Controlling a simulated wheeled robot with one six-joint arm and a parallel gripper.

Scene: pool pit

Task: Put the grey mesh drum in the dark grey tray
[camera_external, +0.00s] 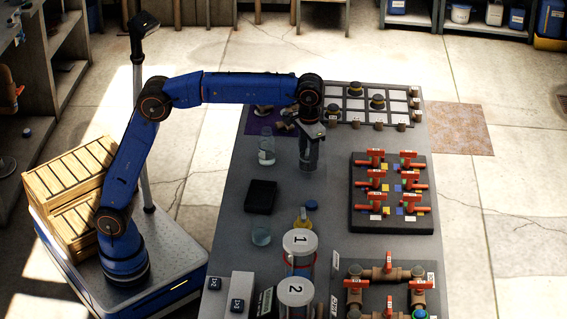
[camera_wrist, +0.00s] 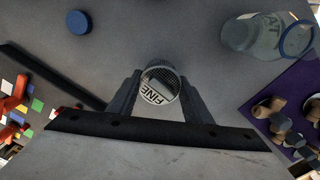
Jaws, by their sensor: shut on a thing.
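The grey mesh drum (camera_wrist: 160,80) is between my two fingers in the wrist view. It is a short round mesh cylinder with a white label reading FINE. My gripper (camera_wrist: 158,98) is shut on it. In the external view my gripper (camera_external: 310,150) points down over the table, behind and to the right of the dark tray; the drum is hard to make out there, and I cannot tell whether it touches the table. The dark grey tray (camera_external: 261,197) lies on the table in front and to the left of my gripper, and looks empty.
A clear bottle (camera_external: 266,151) stands left of my gripper. A valve board (camera_external: 390,215) is to the right, and a gridded board (camera_external: 372,105) behind. A yellow flask (camera_external: 303,217), a blue cap (camera_external: 311,205) and numbered cylinders (camera_external: 300,243) stand nearer the front.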

